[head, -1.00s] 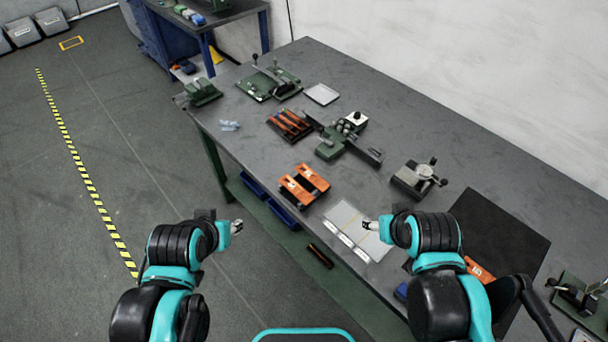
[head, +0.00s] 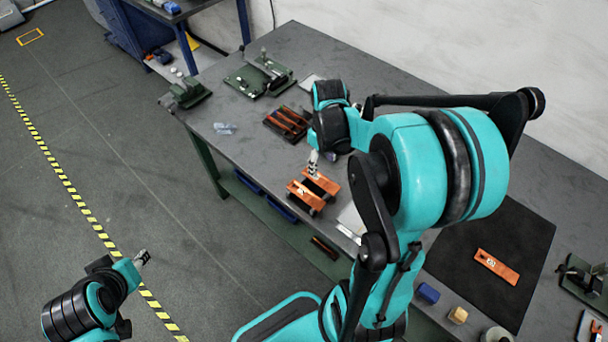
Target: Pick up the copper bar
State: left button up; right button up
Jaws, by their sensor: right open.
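Two orange copper-coloured bars with pale labels lie side by side near the table's front edge; one is the right bar (head: 321,184), the other the left bar (head: 304,198). A third such bar (head: 496,266) lies flat on the black mat (head: 515,228) at the right. I cannot tell which one the task names. My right gripper (head: 314,172) is open and points down at the right bar of the pair, just over it; contact cannot be told. My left gripper (head: 143,256) is away from the table over the floor, its jaws too small to judge.
A dark tray with brown-orange strips (head: 287,122) lies behind the pair. Green fixtures (head: 258,75) stand at the back left. My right arm hides the table's middle.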

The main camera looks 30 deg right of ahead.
aim_at(321, 180)
notch_tip(321, 180, down, 2)
jog(key=shift+f+b, duration=0.1)
jog(key=shift+b, duration=0.2)
jog(key=f+b, duration=0.1)
jog(key=f, duration=0.1)
jog(key=f+b, duration=0.1)
jog(key=f, duration=0.2)
jog(key=shift+w, duration=0.2)
jog(key=shift+r, duration=0.15)
grip_shut()
